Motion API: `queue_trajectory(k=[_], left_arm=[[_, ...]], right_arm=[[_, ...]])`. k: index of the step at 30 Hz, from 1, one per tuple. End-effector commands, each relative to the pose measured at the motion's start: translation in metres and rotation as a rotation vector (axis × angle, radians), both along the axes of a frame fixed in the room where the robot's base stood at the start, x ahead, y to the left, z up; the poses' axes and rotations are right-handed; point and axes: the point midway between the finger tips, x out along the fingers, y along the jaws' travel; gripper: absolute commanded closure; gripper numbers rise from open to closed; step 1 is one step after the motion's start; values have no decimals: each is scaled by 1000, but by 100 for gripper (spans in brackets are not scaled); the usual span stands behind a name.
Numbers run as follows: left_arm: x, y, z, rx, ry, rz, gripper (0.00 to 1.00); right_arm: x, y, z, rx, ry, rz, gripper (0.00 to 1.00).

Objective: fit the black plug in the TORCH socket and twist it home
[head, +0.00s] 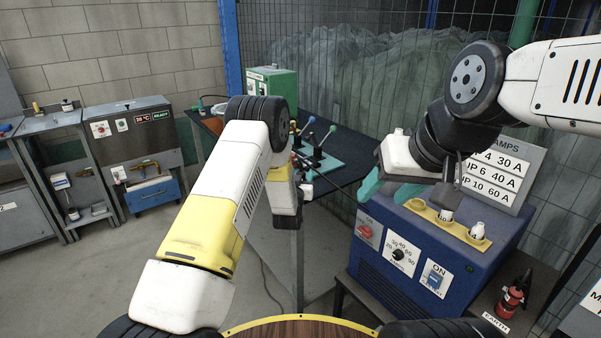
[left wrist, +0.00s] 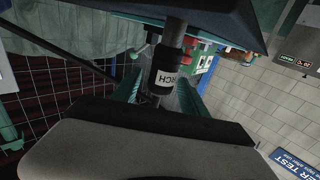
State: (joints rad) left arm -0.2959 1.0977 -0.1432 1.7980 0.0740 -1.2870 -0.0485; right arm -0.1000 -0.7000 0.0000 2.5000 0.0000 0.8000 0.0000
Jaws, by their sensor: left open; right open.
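In the left wrist view, a black cylinder (left wrist: 163,68) on a grey shaft carries a white label that shows the letters RCH. I cannot tell whether this is the plug or part of the TORCH socket. My left gripper (left wrist: 160,88) has its teal fingers apart, one on each side of the cylinder; contact is not clear. In the head view my left arm hides most of that hand and the cylinder. My right gripper (head: 390,187) is open and empty, with teal fingers pointing down beside the blue machine's upper left edge.
The blue machine (head: 405,273) has a dial, switches and a yellow strip (head: 470,238) with several numbered white pieces. A black cable (head: 337,190) runs left of it. A bench with coloured levers (head: 322,158) and a green cabinet (head: 272,84) stand behind. A fire extinguisher (head: 511,300) is at right.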

Motion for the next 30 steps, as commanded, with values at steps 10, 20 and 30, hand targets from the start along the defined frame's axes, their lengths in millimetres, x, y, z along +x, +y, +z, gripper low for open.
queue_trajectory(k=[10,20,30], left_arm=[[-48,8,2,0,4,0,49],[-107,17,2,0,2,0,49],[-105,31,45,-24,88,14,49]], right_arm=[[0,0,0,0,0,0,47],[0,0,0,0,0,0,47],[0,0,0,0,0,0,47]])
